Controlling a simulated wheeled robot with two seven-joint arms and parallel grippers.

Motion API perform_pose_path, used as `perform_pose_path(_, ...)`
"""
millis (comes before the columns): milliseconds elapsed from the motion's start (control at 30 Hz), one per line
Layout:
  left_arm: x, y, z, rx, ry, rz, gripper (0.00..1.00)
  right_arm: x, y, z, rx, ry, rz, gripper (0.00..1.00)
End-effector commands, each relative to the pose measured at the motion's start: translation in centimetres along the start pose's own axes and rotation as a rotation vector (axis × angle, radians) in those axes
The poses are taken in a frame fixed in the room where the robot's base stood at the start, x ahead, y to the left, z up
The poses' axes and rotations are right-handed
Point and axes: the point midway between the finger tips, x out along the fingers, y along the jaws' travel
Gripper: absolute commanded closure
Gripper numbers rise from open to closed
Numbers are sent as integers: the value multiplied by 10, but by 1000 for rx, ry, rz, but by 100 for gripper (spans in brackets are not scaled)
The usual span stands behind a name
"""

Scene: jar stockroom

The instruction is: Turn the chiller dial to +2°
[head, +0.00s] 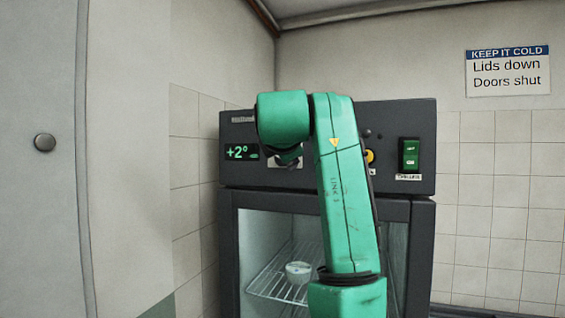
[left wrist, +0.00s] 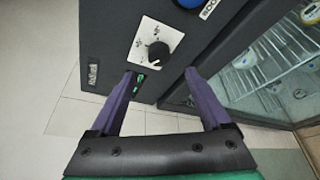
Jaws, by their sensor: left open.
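The chiller (head: 421,128) is a dark cabinet with a control panel on top; its green display (head: 237,153) reads +2°. The dial (left wrist: 158,53) is a round black knob on a white plate in the left wrist view. The plate's marks are too small to read. In the head view my green left arm covers most of the dial and plate. My left gripper (left wrist: 160,74) has purple fingers, spread open and empty, with the knob just beyond and between the tips. The fingers appear apart from the knob. My right gripper is in neither view.
A green rocker switch (head: 409,154) and a partly hidden yellow button (head: 370,156) sit on the panel's right side. Below is a glass door with a wire shelf and a white-lidded jar (head: 298,271). A wall sign (head: 507,71) hangs at upper right.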

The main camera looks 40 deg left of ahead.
Motion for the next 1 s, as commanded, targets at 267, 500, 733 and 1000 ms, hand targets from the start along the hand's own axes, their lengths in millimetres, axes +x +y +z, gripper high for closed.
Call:
perform_pose_path(267,-57,-2,-1,-1,0,-1,19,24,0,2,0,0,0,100)
perform_pose_path(500,-62,0,0,0,1,-1,19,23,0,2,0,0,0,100)
perform_pose_path(733,-62,0,0,0,2,-1,19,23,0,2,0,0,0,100)
perform_pose_path(1000,-22,-45,-11,146,25,-61,19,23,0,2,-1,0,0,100)
